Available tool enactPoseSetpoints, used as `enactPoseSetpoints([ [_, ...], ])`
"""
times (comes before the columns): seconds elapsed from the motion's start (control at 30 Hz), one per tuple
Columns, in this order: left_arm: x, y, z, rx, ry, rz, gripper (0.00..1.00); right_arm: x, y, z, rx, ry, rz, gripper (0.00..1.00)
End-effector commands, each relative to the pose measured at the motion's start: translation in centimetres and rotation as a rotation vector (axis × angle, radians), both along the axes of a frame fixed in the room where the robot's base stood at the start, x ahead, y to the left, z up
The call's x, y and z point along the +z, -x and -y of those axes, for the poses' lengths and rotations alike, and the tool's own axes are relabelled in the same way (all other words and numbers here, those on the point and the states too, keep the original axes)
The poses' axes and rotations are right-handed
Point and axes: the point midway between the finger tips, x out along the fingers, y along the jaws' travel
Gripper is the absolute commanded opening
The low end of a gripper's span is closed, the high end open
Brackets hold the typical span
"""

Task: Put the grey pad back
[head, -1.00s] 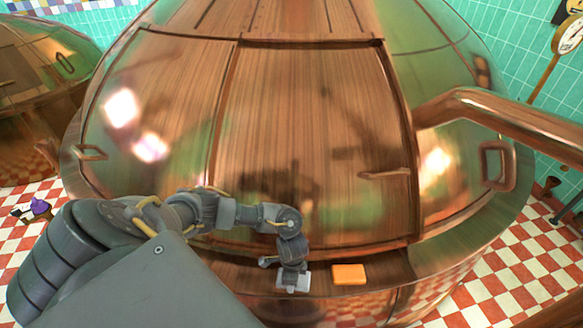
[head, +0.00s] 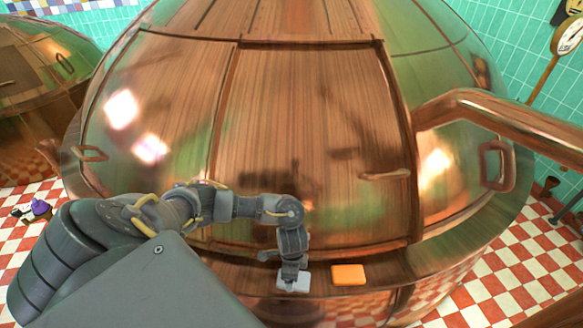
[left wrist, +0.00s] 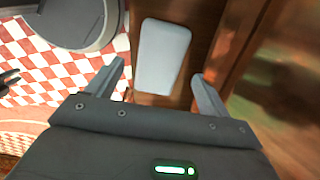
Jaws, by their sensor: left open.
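The pale grey pad (head: 295,284) lies on the brown ledge at the foot of the big copper kettle, left of the orange pad. In the left wrist view the grey pad (left wrist: 164,52) lies flat, between and beyond the two fingers, with a gap on either side. My left gripper (head: 290,274) is right at the grey pad and hides part of it in the head view. Its fingers (left wrist: 158,72) are spread apart and hold nothing. My right gripper is in neither view.
An orange pad (head: 348,275) lies on the ledge (head: 390,267) just right of the grey pad. The copper kettle (head: 310,130) rises behind, with handles and a thick pipe (head: 500,112) at right. Red and white checked floor (head: 505,285) lies below the ledge.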

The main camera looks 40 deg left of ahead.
Motion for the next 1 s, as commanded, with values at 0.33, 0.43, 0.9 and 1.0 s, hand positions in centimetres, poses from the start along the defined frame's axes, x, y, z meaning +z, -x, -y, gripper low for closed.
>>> enactPoseSetpoints([
  [0.33, 6.9, -0.1, 0.0, -0.002, -0.001, 0.004, 0.8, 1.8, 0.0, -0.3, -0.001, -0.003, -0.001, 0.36],
  [0.43, 7.6, 0.0, 0.0, -0.001, -0.001, 0.002, 0.8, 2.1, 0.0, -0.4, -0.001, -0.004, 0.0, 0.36],
  [0.9, 7.8, 0.0, 0.0, 0.001, 0.0, 0.0, 0.8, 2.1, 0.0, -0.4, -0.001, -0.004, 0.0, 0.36],
  [1.0, 7.8, 0.0, 0.0, 0.001, 0.0, 0.0, 0.8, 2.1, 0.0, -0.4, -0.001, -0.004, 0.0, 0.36],
])
